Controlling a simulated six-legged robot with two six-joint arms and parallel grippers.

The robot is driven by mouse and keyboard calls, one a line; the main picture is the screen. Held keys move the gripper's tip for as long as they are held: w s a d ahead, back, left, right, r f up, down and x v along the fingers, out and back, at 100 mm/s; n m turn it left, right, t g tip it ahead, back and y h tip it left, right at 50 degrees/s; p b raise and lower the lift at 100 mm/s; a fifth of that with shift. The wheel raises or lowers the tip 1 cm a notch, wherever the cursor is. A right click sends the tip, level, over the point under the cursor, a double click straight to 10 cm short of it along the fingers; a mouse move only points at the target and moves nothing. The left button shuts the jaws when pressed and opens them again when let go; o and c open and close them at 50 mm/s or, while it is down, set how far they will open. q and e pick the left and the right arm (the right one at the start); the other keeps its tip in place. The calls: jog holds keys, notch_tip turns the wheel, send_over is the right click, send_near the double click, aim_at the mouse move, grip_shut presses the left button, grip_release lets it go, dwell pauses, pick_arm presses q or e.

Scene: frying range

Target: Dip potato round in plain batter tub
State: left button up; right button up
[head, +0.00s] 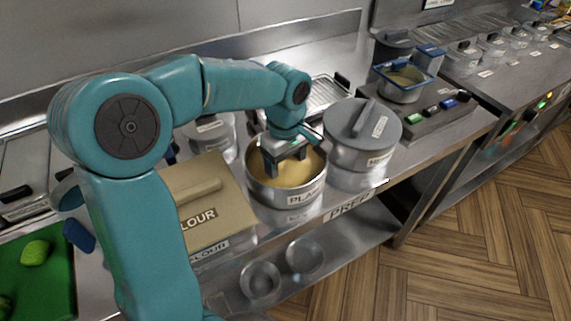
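The plain batter tub (289,198) is a round steel pot labelled "PLA…", open at the top and filled with yellow batter. My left gripper (289,172) points down inside the tub's rim. Its two dark fingers stand apart, with batter showing between them, and their tips are at or in the batter. No potato round can be made out; whether one is held under the batter surface is hidden. My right gripper is not in view.
A flour box (212,203) with a tan lid stands left of the tub. A lidded steel pot (361,136) stands close right. A blue-rimmed container (404,83) is farther right. A green board (40,283) with a green lump (36,252) is at lower left. Bowls (260,280) sit below.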

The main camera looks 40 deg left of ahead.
aim_at(286, 171)
pick_arm(q)
notch_tip(286, 171, up, 10)
jog(key=p, duration=0.8)
jog(key=shift+r+p, duration=0.25)
jog(key=shift+p, duration=0.05)
dwell(0.7)
notch_tip(286, 171, up, 3)
jog(key=shift+f+p, duration=0.1)
jog(key=shift+p, duration=1.15)
